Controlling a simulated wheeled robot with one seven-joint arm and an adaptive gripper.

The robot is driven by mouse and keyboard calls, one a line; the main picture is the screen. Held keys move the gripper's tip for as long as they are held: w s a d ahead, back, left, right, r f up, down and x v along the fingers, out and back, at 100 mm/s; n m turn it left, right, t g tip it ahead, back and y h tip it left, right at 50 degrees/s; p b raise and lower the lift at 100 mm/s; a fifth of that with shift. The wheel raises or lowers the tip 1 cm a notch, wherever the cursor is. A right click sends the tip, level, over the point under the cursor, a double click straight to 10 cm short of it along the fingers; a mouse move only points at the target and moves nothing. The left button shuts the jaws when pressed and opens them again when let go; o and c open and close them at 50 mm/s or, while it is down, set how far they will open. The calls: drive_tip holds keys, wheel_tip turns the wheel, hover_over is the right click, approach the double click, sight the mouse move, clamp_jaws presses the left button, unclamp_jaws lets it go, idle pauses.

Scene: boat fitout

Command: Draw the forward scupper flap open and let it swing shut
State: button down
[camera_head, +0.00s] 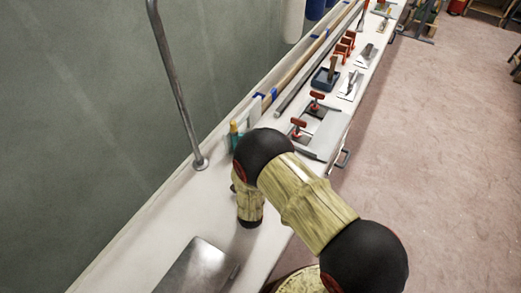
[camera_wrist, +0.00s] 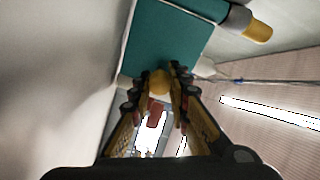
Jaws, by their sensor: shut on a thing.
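A flat teal panel (camera_wrist: 165,42), which looks like the scupper flap, fills the upper middle of the wrist view. A teal barrel with a grey sleeve and a yellow end (camera_wrist: 258,31) runs along its upper edge. A small round yellow knob (camera_wrist: 160,82) is at the panel's lower edge. My gripper (camera_wrist: 160,84) is shut on this knob, one finger on each side. In the head view a bit of teal with a yellow top (camera_head: 234,128) shows beside my arm; my arm hides the gripper and the rest. I cannot tell how far the panel is swung.
A metal post (camera_head: 178,90) rises from the white deck left of my arm. A grey metal plate (camera_head: 196,268) lies on the near deck. Pink floor (camera_head: 440,150) is open on the right.

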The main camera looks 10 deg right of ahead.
drive_tip(key=shift+s+a+f+m+h, duration=0.1)
drive_tip(key=shift+s+a+m+h, duration=0.05)
drive_tip(key=shift+s+m+h, duration=0.2)
drive_tip(key=shift+w, duration=0.1)
drive_tip(key=c, duration=1.7)
unclamp_jaws()
drive_tip(key=shift+o, duration=0.2)
drive_tip(key=shift+v, duration=3.7)
